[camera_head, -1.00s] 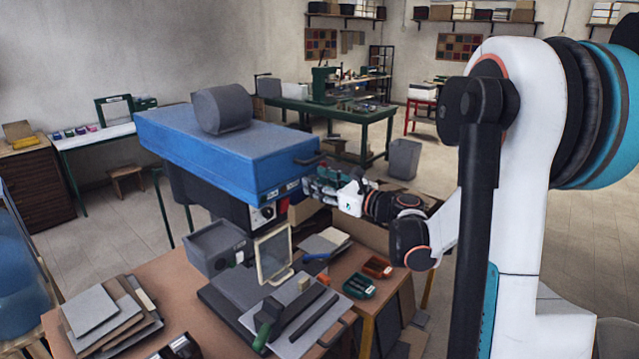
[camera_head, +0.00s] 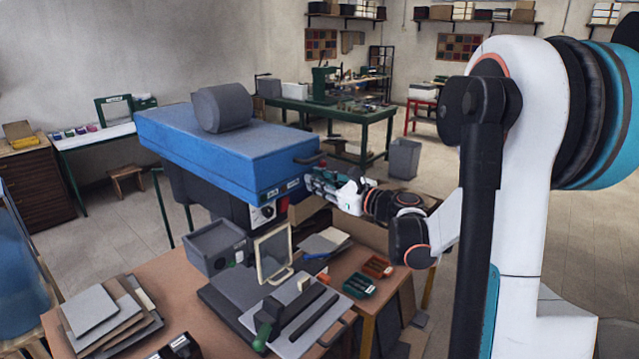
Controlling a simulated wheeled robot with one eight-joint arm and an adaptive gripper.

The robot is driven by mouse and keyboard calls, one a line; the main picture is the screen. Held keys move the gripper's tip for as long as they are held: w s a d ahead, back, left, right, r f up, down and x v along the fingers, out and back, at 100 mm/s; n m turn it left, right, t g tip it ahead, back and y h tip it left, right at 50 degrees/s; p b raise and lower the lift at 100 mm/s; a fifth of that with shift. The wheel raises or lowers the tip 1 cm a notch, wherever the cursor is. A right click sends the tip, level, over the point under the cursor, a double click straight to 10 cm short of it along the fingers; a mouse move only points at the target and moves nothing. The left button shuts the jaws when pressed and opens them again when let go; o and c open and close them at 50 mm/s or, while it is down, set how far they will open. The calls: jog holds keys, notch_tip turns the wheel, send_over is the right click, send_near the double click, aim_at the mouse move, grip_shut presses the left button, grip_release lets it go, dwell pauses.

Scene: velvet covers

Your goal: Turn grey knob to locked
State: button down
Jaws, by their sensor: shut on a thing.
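The blue machine cover (camera_head: 225,160) has labels along its front edge. My gripper (camera_head: 308,182) is at the right end of that front edge, just below the black handle (camera_head: 308,159). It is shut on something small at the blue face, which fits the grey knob. The knob is hidden by the fingers, so its pointer and its lock marking cannot be read. Below the blue edge is a dark panel with a white dial (camera_head: 263,214) and a red part (camera_head: 283,205).
Red (camera_head: 377,266) and green (camera_head: 359,286) trays lie under my forearm.

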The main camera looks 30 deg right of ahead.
jog(key=shift+n+b, duration=1.95)
jog(key=shift+n, duration=6.45)
jog(key=c, duration=1.4)
grip_release()
jog(key=v, duration=1.2)
